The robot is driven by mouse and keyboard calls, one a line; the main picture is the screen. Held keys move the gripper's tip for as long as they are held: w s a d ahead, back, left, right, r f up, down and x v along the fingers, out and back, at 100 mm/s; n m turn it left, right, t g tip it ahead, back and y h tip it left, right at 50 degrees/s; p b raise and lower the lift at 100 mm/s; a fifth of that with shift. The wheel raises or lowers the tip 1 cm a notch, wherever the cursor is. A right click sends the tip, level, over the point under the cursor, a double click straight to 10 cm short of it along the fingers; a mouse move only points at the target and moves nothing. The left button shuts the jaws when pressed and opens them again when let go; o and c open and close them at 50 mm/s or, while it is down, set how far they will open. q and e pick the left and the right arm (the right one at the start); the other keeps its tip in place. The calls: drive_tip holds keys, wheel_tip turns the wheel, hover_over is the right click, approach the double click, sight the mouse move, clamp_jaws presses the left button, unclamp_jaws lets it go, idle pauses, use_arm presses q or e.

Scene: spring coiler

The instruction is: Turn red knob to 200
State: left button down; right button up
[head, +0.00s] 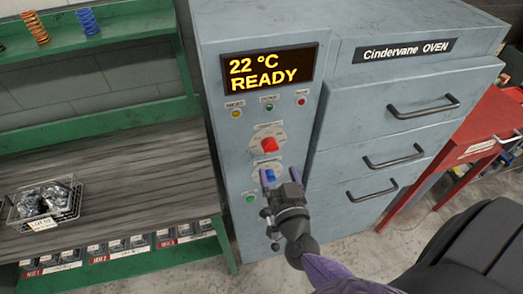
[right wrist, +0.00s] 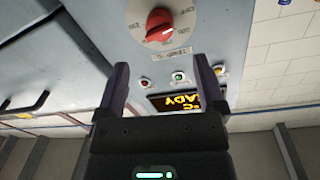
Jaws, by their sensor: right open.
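The red knob (head: 269,145) sits on a round pale dial on the grey oven's front panel (head: 232,130). The oven display (head: 269,67) reads 22 °C READY. My right gripper (head: 280,175) is open and empty, below the red knob in the head view, with its fingers in front of the blue knob (head: 270,173). In the right wrist view its fingers (right wrist: 162,75) stand apart, clear of the red knob. My left gripper is out of view.
Small yellow, green and red buttons (head: 269,107) sit between display and red knob. A green button (head: 250,198) is lower down. Drawers with black handles (head: 423,106) lie to the right, a red cart (head: 485,140) beyond. A wire basket (head: 66,213) stands on the left bench.

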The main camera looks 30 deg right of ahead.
sight(272, 151)
drive_tip(key=x, duration=0.6)
drive_tip(key=shift+f+b, duration=0.1)
drive_tip(key=shift+b, duration=0.2)
drive_tip(key=shift+w+d, duration=0.3)
drive_tip(key=shift+w, duration=0.4)
clamp_jaws()
drive_tip(key=m+p, duration=0.1)
drive_tip(key=m, duration=0.3)
drive_tip(key=shift+m, duration=2.7)
